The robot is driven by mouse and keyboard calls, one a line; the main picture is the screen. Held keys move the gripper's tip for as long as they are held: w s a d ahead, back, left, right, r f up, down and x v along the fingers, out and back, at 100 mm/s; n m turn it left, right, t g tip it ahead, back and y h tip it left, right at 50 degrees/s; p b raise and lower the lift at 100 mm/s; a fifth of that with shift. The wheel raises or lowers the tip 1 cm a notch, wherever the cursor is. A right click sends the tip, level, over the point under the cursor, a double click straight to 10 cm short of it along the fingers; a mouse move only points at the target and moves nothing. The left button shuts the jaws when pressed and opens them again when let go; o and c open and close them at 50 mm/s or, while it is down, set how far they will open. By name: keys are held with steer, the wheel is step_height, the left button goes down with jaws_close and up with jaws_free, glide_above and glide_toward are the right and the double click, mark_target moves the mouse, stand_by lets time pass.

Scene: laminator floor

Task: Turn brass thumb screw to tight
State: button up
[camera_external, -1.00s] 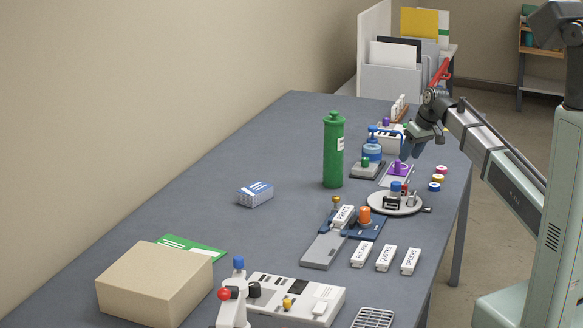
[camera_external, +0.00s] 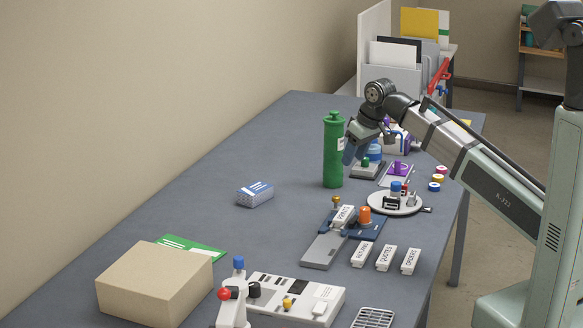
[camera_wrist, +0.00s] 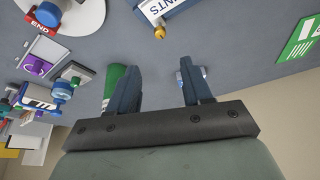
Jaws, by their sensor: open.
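A small brass thumb screw (camera_external: 336,201) stands at the far left edge of a blue fixture (camera_external: 365,229) with an orange knob, beside a white label block. In the wrist view, the brass screw (camera_wrist: 160,33) shows near the top, at the end of the blue part with the label. My gripper (camera_external: 350,154) is open and empty, pointing down above the table by the green bottle. In the wrist view its two dark fingers (camera_wrist: 159,68) are spread apart, with the screw well beyond the fingertips. The screw's turn position is too small to tell.
The green bottle (camera_external: 333,158) stands close to my gripper. A round white tray (camera_external: 397,206), a pump bottle on a stand (camera_external: 371,165) and several label blocks are nearby. A blue-and-white card stack (camera_external: 255,195) lies left. The table's left middle is mostly clear.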

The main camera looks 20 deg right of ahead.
mark_target(336, 197)
steer(key=x, duration=1.3)
steer(key=shift+w+f, duration=0.2)
steer(key=shift+w, duration=0.05)
steer(key=shift+c, duration=0.2)
jaws_close()
